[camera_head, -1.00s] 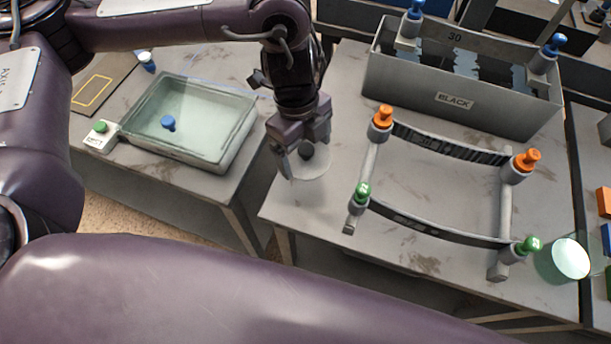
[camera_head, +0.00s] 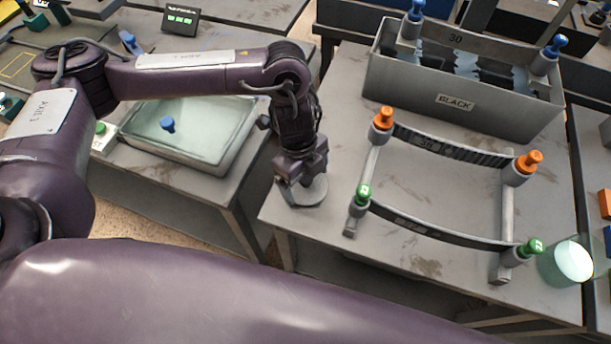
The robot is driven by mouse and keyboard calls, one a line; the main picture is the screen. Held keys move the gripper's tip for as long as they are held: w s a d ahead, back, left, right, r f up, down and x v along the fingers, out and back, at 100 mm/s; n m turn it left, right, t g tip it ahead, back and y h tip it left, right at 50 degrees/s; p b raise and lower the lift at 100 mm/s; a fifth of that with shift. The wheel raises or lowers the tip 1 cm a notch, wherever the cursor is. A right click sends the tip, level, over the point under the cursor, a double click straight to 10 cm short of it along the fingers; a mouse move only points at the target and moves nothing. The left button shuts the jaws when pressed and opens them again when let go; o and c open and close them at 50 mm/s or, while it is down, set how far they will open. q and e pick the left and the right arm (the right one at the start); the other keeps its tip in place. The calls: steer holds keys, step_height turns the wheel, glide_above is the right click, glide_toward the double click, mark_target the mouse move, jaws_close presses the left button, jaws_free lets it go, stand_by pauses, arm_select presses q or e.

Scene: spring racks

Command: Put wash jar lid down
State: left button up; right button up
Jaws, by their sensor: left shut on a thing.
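My left gripper (camera_head: 297,190) points down over the near left corner of the middle table. It is shut on the wash jar lid (camera_head: 317,192), a round grey disc. The fingers hide the lid's knob and part of its left side. The lid is at or just above the tabletop; I cannot tell whether it touches. A clear jar with pale green-white contents (camera_head: 572,262), apparently the wash jar, stands at the table's right edge with no lid seen on it. My right gripper is not in view.
Right of the lid stands a rack frame (camera_head: 368,170) with orange and green knobs and two dark curved strips. Behind it is a grey bin labelled BLACK (camera_head: 410,92). A tray of pale liquid (camera_head: 225,152) is on the left table. The table's front edge is close below the lid.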

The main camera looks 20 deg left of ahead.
arm_select(q)
steer(key=shift+f, duration=0.15)
steer(key=o, duration=0.7)
steer(key=shift+o, duration=0.5)
steer(key=shift+r, duration=0.7)
step_height(320, 180, up, 11)
steer(key=a, duration=0.1)
steer(key=shift+w+a, duration=0.3)
steer(key=shift+w, duration=0.05)
steer(key=shift+f, duration=0.1)
